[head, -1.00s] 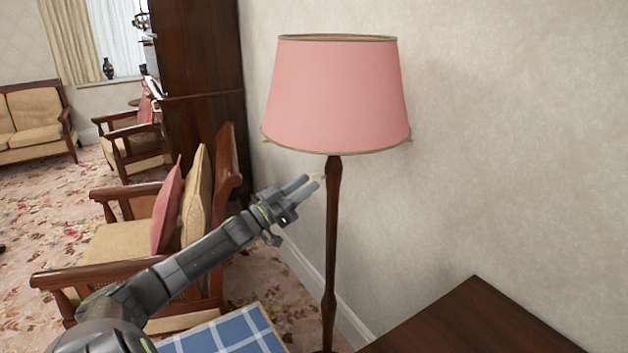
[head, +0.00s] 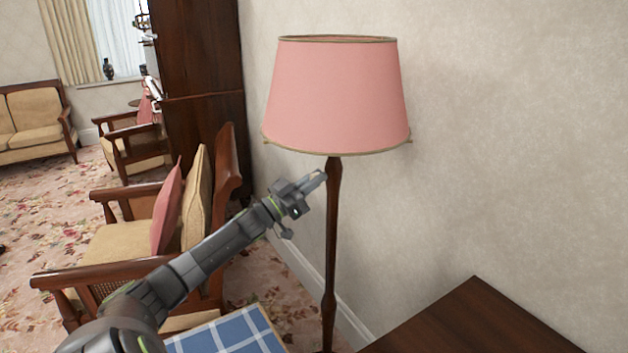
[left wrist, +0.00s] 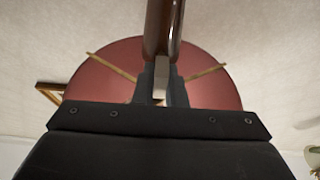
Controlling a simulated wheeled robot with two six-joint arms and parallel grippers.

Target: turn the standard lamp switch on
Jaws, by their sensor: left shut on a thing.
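The standard lamp has a pink shade (head: 337,95) on a dark wooden pole (head: 330,250). My left gripper (head: 318,178) is at the upper pole, just below the shade. In the left wrist view its fingers (left wrist: 160,85) are close together, with a small pale piece, the lamp switch (left wrist: 160,88), between them. The pole (left wrist: 163,30) runs just beyond the fingertips, and the shade's underside (left wrist: 100,85) lies behind. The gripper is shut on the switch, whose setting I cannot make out. The lamp stands upright and its shade does not visibly glow. My right gripper is not in view.
A dark wooden table top (head: 475,320) is at the lower right. A blue checked cloth (head: 228,335) lies at the bottom. A wooden armchair with cushions (head: 125,250) stands left of the lamp. The plain wall (head: 500,150) is close behind the lamp.

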